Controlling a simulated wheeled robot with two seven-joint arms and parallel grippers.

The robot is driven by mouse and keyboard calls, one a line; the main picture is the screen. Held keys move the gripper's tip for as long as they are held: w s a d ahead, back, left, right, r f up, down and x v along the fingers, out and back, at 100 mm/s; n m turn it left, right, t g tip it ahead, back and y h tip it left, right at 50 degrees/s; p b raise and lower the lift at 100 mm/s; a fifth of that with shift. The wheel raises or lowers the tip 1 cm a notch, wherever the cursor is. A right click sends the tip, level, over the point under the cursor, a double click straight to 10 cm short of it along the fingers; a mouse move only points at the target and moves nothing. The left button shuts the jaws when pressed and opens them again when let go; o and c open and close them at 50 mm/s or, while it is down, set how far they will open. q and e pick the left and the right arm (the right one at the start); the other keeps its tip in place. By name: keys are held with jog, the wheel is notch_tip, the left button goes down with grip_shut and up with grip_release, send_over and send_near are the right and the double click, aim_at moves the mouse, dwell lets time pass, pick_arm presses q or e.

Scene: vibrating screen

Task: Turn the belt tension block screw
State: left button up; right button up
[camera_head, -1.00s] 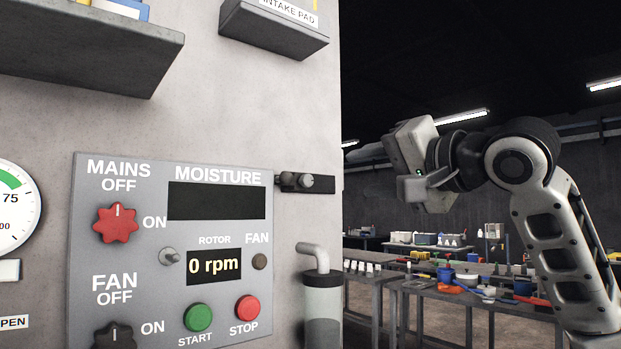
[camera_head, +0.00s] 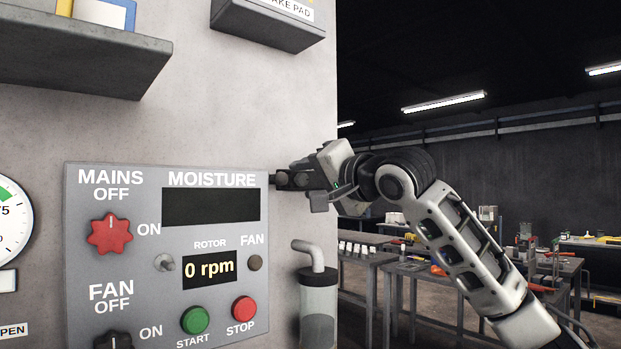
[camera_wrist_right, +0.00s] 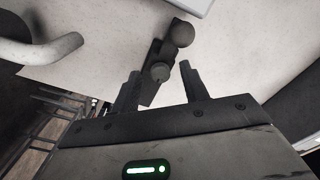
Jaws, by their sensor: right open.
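The belt tension block (camera_head: 282,180) is a small dark block on the grey wall, just right of the control panel. It also shows in the right wrist view (camera_wrist_right: 152,88). A round grey screw head (camera_wrist_right: 160,72) stands out of it, with a darker round knob (camera_wrist_right: 182,33) farther along. My right gripper (camera_wrist_right: 160,78) is open, its two dark fingers pointing at the block. In the wrist view the screw head appears between the fingertips; whether they touch it I cannot tell. In the head view my right gripper (camera_head: 312,182) partly covers the block. My left gripper is not in view.
The control panel (camera_head: 215,320) with knobs, buttons and a "0 rpm" display is on the left. A cylinder with a bent pipe (camera_head: 318,285) stands below the block. Workbenches (camera_head: 440,272) are behind.

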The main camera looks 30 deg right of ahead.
grip_shut()
